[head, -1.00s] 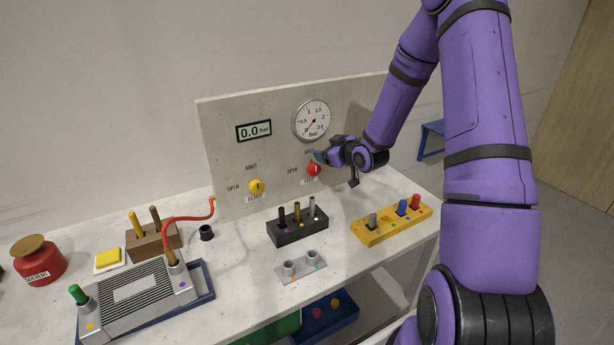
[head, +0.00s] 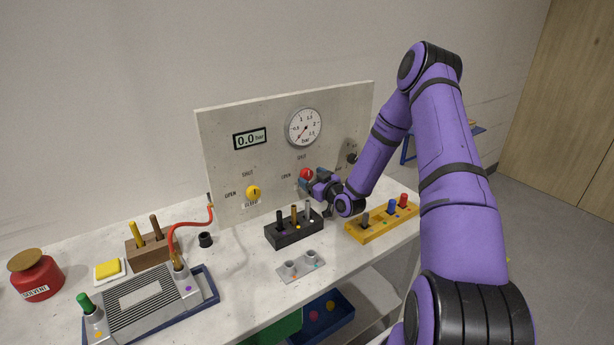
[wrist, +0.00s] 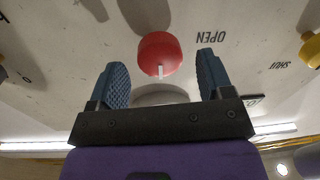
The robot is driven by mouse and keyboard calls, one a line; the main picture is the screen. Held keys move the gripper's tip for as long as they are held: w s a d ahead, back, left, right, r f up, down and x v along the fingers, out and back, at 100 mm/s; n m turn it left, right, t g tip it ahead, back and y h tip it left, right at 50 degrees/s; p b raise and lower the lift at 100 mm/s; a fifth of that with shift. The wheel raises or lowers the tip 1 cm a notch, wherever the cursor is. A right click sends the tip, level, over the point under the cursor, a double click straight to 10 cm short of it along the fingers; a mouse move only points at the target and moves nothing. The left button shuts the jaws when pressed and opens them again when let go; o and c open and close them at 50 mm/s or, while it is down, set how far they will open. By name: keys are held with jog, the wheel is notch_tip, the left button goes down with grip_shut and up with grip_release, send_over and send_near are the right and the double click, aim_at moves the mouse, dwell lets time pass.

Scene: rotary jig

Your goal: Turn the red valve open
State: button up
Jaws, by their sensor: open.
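The red valve (head: 306,174) is a round knob on the upright white panel (head: 226,130), below the gauge. In the wrist view the red valve (wrist: 160,54) shows a white mark on its lower edge, and the word OPEN is printed to its right. My gripper (wrist: 160,82) is open with blue textured fingertips, one to each side of the valve's lower edge and apart from it. In the head view my gripper (head: 312,184) is close to the valve, just below and right of it, and partly hides it.
A yellow knob (head: 253,192) sits left on the panel, and a dark knob (head: 352,158) sits right. The gauge (head: 304,128) and a display reading 0.0 bar (head: 250,138) are above. A black block with pegs (head: 292,236) and a yellow block (head: 372,230) stand below on the bench.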

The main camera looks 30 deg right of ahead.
jog(key=shift+w+a, duration=0.1)
jog(key=shift+w, duration=1.35)
jog(key=shift+c, duration=0.2)
jog(key=c, duration=0.9)
